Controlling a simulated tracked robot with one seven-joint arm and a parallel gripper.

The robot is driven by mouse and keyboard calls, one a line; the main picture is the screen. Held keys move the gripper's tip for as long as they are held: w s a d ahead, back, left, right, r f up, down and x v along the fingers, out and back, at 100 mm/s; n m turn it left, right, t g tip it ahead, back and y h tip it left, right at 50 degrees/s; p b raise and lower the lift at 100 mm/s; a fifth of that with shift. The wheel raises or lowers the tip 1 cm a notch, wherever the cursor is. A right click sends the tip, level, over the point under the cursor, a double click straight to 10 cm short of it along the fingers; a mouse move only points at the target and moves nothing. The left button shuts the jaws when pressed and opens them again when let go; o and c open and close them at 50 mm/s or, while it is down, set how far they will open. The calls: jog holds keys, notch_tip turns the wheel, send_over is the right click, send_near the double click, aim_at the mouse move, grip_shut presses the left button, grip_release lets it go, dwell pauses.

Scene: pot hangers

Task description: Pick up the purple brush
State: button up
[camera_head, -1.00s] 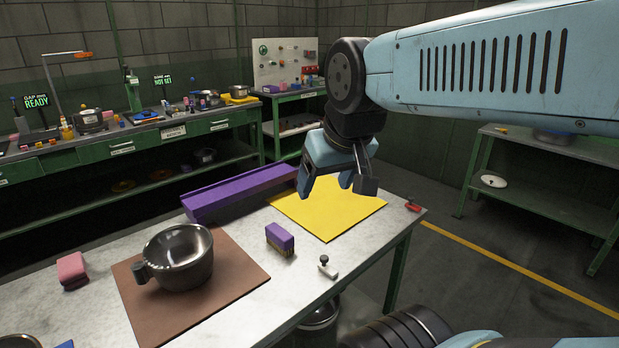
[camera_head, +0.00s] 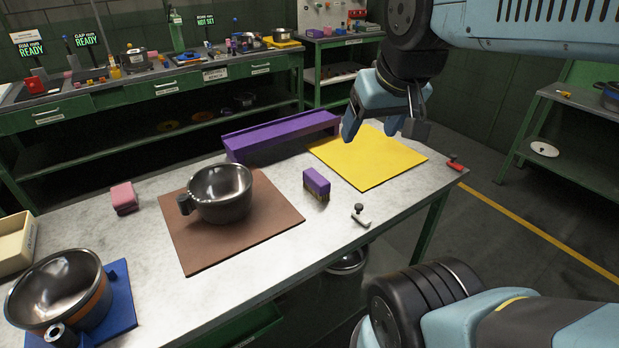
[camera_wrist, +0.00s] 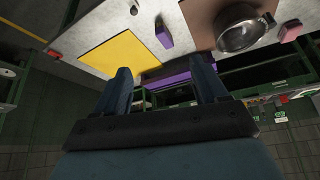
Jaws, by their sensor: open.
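The purple brush (camera_head: 317,182) stands on the light table between the brown mat and the yellow mat, its purple block on top and its yellowish bristles down. It also shows in the wrist view (camera_wrist: 164,33), upside down in that picture and beyond my fingertips. My gripper (camera_head: 384,124) is open and empty. It hangs in the air above the yellow mat (camera_head: 368,160), to the upper right of the brush and apart from it. In the wrist view both fingers (camera_wrist: 163,80) are spread with nothing between them.
A metal pot (camera_head: 220,192) stands on the brown mat (camera_head: 185,255). A purple ledge (camera_head: 280,137) runs along the back edge. A pink block (camera_head: 124,197), a small knobbed piece (camera_head: 360,217), a red-handled item (camera_head: 455,165) and another pot (camera_head: 60,290) on a blue mat lie around.

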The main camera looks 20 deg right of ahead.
jog(key=n+g, duration=0.4)
jog(key=g, duration=0.2)
send_over(316, 176)
notch_tip(316, 176, down, 20)
notch_tip(316, 176, down, 14)
jog(key=shift+r, duration=0.25)
jog(key=shift+s, duration=0.1)
